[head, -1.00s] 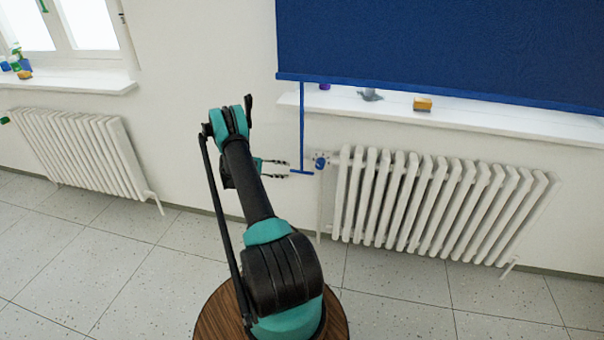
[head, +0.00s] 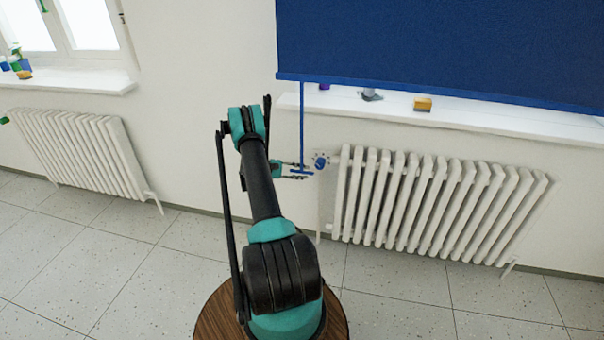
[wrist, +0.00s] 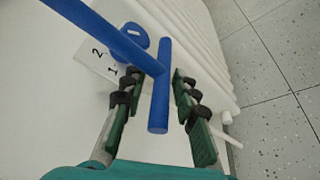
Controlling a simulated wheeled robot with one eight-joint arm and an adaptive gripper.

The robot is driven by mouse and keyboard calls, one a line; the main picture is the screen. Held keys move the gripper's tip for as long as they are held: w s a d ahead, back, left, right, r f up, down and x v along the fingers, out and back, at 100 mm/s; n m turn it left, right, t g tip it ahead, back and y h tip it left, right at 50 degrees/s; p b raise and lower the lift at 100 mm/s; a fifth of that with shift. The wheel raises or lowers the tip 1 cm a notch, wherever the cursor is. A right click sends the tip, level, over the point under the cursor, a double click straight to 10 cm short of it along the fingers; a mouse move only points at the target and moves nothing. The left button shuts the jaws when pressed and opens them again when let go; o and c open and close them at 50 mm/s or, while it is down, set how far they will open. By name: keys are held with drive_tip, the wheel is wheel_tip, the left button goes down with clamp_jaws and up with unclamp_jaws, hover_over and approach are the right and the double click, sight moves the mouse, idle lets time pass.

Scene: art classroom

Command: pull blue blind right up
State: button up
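The blue blind (head: 430,45) covers most of the right window, its lower edge just above the sill. A thin blue pull rod (head: 302,125) hangs from its left end and ends in a short crossbar handle (head: 300,172). My gripper (head: 303,171) is at the handle. In the wrist view, the blue handle (wrist: 161,85) lies between the two green-padded fingers of my gripper (wrist: 154,88), which are apart with gaps on both sides. The rod (wrist: 105,35) runs off to the upper left.
The white sill (head: 450,117) holds a yellow sponge (head: 422,104). Tiled floor is clear to the left.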

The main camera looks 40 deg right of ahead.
clamp_jaws()
idle(0.3)
